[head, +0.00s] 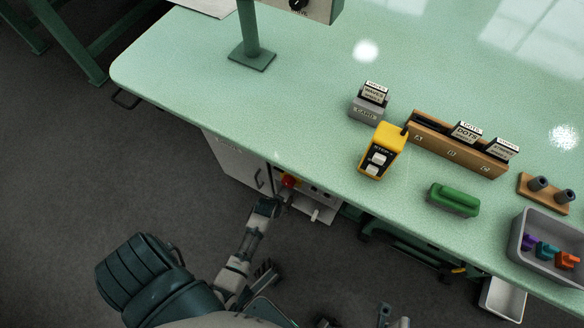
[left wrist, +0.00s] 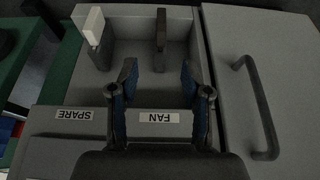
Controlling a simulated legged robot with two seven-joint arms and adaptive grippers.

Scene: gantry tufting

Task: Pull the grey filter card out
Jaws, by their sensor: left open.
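In the left wrist view a dark grey upright card (left wrist: 161,42) stands in an open grey tray (left wrist: 130,55), behind a label that reads FAN. A white-topped card (left wrist: 94,30) stands to its left, on the side labelled SPARE. My left gripper (left wrist: 158,75) is open and empty. Its two fingers are spread to either side of the grey card's line, and the card lies beyond the fingertips, apart from them. In the head view my left gripper (head: 272,204) is low by the table's front edge, near a red knob (head: 289,180).
A grey cabinet door with a handle (left wrist: 255,105) is right of the tray. In the head view, the green table (head: 210,100) overhangs this spot. It carries a yellow switch box (head: 382,150), a wooden card rack (head: 455,147), a green block (head: 454,199) and a grey bin (head: 520,240).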

